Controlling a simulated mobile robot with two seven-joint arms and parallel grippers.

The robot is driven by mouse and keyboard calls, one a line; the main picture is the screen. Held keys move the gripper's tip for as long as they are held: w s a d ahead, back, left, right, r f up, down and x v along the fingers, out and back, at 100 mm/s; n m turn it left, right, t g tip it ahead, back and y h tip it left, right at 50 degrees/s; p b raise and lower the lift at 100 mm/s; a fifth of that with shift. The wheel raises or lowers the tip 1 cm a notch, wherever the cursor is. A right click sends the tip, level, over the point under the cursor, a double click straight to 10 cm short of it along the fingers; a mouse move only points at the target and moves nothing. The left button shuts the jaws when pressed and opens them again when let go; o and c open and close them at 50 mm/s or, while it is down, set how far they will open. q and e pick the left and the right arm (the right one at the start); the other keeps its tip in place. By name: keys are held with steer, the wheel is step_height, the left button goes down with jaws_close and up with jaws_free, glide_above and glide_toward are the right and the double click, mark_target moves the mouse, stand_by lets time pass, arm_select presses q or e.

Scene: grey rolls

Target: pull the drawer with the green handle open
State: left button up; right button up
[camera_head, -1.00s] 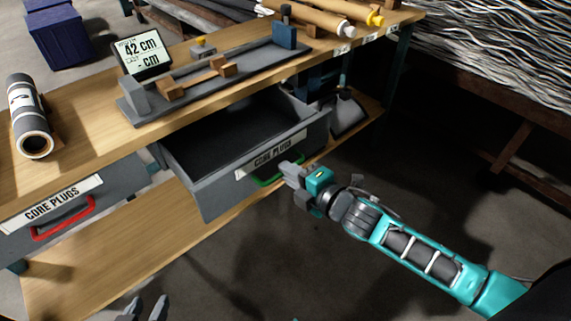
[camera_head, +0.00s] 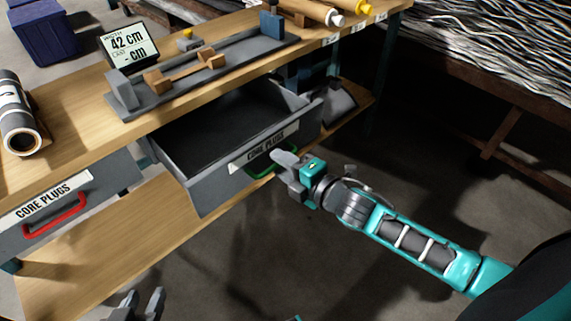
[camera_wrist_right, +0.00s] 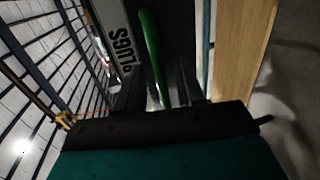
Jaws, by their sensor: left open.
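The grey drawer (camera_head: 205,190) with the green handle (camera_head: 259,170) stands pulled out from under the bench, its inside dark and seemingly empty. Its label reads "CORE PLUGS". My right gripper (camera_head: 283,163) is at the right part of the green handle, in front of the drawer. In the right wrist view the green handle (camera_wrist_right: 150,45) runs down to between the fingers; I cannot tell whether they are closed on it. My left gripper (camera_head: 141,304) is open and empty at the bottom edge, low and away from the drawer.
A second drawer with a red handle (camera_head: 55,215) is shut at the left. On the wooden bench (camera_head: 75,115) are a display (camera_head: 129,44), a grey fixture (camera_head: 190,80) and a roll (camera_head: 18,125). A lower shelf (camera_head: 110,255) runs under the drawers.

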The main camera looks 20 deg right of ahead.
steer(key=shift+s, duration=0.1)
arm_select(q)
step_height(320, 180, up, 2)
steer(key=shift+r+p, duration=0.1)
steer(key=shift+p, duration=1)
arm_select(e)
steer(key=v, duration=1.2)
steer(key=shift+s, duration=0.3)
steer(key=shift+d+r, duration=0.1)
arm_select(q)
steer(key=s+a+r+y+p, duration=0.1)
steer(key=a+r+p, duration=0.2)
steer(key=r+p, duration=0.3)
steer(key=p, duration=0.4)
steer(key=shift+s, duration=0.25)
arm_select(e)
steer(key=s+a+m+g+h, duration=0.3)
steer(key=s+a+m, duration=0.1)
steer(key=m, duration=1.5)
steer(key=shift+a+f+g, duration=0.4)
steer(key=shift+a+f, duration=0.05)
steer(key=shift+a, duration=0.4)
